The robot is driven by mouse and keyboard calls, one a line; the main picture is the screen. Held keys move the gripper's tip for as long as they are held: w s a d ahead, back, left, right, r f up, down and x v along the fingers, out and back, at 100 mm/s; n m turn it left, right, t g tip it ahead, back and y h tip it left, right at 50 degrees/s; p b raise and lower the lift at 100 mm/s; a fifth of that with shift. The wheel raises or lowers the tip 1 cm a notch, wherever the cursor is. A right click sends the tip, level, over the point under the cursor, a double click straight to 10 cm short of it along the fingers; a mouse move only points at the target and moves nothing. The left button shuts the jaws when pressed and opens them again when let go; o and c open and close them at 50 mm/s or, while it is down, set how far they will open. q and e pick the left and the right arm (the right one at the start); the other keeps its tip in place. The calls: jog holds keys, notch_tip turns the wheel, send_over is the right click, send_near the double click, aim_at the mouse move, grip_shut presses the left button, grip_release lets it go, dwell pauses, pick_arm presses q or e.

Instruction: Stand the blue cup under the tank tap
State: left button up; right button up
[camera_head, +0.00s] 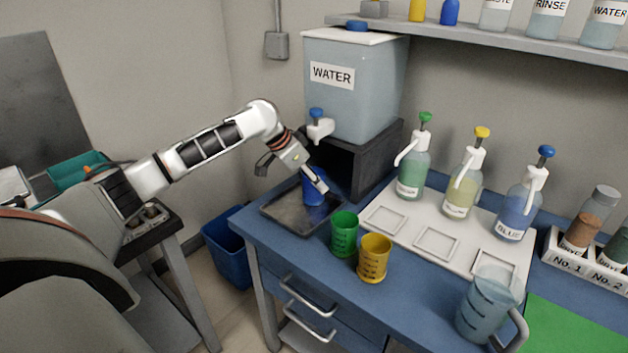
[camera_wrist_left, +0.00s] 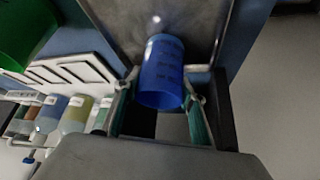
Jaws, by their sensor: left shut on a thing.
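The blue cup (camera_head: 313,192) is upright at the dark metal tray (camera_head: 290,216), in front of the black stand below the water tank (camera_head: 352,92). The tank's tap (camera_head: 320,128), white with a blue knob, is above the cup; I cannot tell whether its spout lines up exactly. My left gripper (camera_head: 308,179) is shut on the blue cup. In the left wrist view the cup (camera_wrist_left: 161,75) sits between the two fingers (camera_wrist_left: 160,98), over the tray (camera_wrist_left: 200,22). I cannot tell whether its base touches the tray. My right gripper is not in view.
A green cup (camera_head: 344,234) and a yellow cup (camera_head: 374,258) stand just right of the tray. A white board (camera_head: 440,243) with pump bottles lies further right, with a clear jug (camera_head: 487,303) at the front. A blue bin (camera_head: 228,250) is on the floor.

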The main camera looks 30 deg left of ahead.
pick_arm(q)
jog(key=o, duration=1.1)
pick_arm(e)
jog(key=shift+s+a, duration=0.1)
pick_arm(q)
jog(key=p+v, duration=0.3)
jog(key=v, duration=0.9)
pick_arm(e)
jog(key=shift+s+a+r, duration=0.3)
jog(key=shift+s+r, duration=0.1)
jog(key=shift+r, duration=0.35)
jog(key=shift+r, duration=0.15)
